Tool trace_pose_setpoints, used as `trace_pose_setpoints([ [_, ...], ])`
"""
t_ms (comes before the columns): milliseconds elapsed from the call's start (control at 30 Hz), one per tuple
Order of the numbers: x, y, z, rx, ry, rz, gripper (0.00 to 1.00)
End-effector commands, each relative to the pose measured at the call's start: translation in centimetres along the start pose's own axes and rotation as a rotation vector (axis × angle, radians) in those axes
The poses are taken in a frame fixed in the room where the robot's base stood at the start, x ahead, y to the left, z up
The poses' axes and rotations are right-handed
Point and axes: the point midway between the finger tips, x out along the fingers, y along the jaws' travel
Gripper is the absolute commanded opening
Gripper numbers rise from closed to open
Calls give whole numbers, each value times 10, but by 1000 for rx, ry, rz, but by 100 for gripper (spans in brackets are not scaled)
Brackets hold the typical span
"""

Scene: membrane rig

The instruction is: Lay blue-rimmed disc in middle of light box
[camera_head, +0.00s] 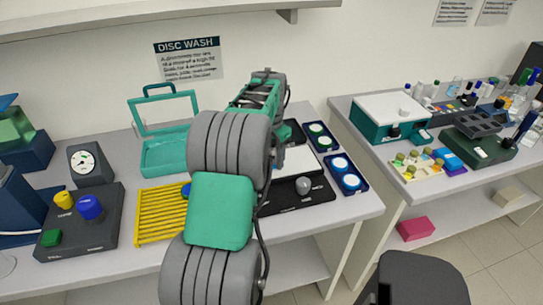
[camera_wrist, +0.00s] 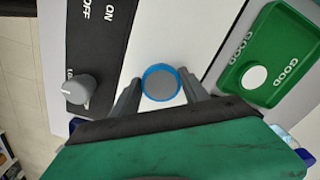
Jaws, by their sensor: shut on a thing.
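The blue-rimmed disc (camera_wrist: 162,85) has a grey face and sits between the fingertips in the wrist view. My gripper (camera_wrist: 160,90) is shut on it.
A green tray marked GOOD (camera_wrist: 262,65) lies right of the light box in the wrist view. In the head view, a blue tray (camera_head: 346,174) stands near the bench's right end. A yellow rack (camera_head: 158,215), teal lidded box (camera_head: 168,155) and dark control box (camera_head: 78,235) stand left.

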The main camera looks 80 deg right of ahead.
Motion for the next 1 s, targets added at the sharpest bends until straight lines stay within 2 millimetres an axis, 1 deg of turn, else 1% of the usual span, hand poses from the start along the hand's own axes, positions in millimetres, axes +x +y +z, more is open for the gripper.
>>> trace_pose_setpoints([
  [233, 4, 0, 0, 0, -1, 1, 14],
  [267, 3, 0, 0, 0, -1, 1, 55],
  [500, 3, 0, 0, 0, -1, 1, 74],
  [733, 2, 0, 0, 0, -1, 1, 74],
  [833, -4, 0, 0, 0, 1, -1, 74],
  [867, -8, 0, 0, 0, 1, 0, 74],
  [933, -21, -1, -1, 0, 3, -2, 74],
  [1000, -38, 0, -1, 0, 3, -2, 74],
])
